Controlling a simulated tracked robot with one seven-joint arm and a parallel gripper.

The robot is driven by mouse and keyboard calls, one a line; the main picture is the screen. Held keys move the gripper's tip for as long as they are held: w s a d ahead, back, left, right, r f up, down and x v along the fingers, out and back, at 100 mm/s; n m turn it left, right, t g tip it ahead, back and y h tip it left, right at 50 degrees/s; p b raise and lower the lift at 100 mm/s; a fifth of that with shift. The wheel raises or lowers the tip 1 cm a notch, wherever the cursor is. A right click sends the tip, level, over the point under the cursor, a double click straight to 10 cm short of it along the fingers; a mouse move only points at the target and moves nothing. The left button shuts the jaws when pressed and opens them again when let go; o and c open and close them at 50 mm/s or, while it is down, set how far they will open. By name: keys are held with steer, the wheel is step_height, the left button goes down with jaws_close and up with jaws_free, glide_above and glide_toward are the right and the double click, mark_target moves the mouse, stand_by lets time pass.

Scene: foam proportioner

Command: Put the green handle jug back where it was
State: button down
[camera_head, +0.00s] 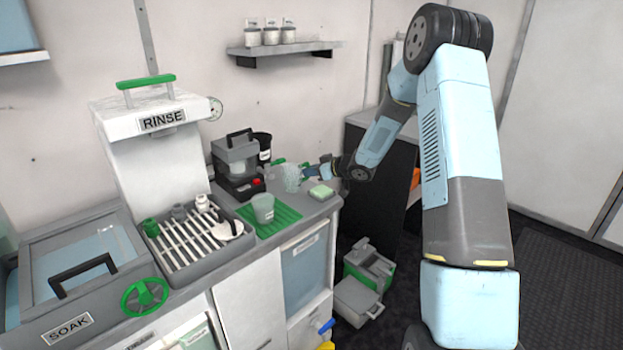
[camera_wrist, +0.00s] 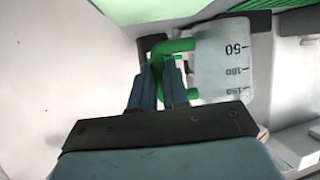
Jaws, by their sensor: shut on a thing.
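The green handle jug (camera_head: 291,178) is a clear measuring jug, seen over the back right of the counter. In the wrist view its clear wall (camera_wrist: 220,72) with black volume marks stands to the right of my fingers, and its green handle (camera_wrist: 182,46) runs between the fingertips. My gripper (camera_wrist: 168,68) is shut on the handle. It also shows in the head view (camera_head: 308,172), reaching in from the right. I cannot tell whether the jug's base touches the counter.
A second clear cup (camera_head: 263,205) stands on a green mat (camera_head: 285,216). A green-and-white sponge (camera_head: 320,192) lies near the counter's right end. A grey-and-black machine (camera_head: 236,160) and a black cup (camera_head: 263,143) stand behind. A slatted drying rack (camera_head: 185,250) is left.

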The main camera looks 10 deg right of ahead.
steer(key=shift+f, duration=1.3)
steer(key=c, duration=1.1)
jaws_free()
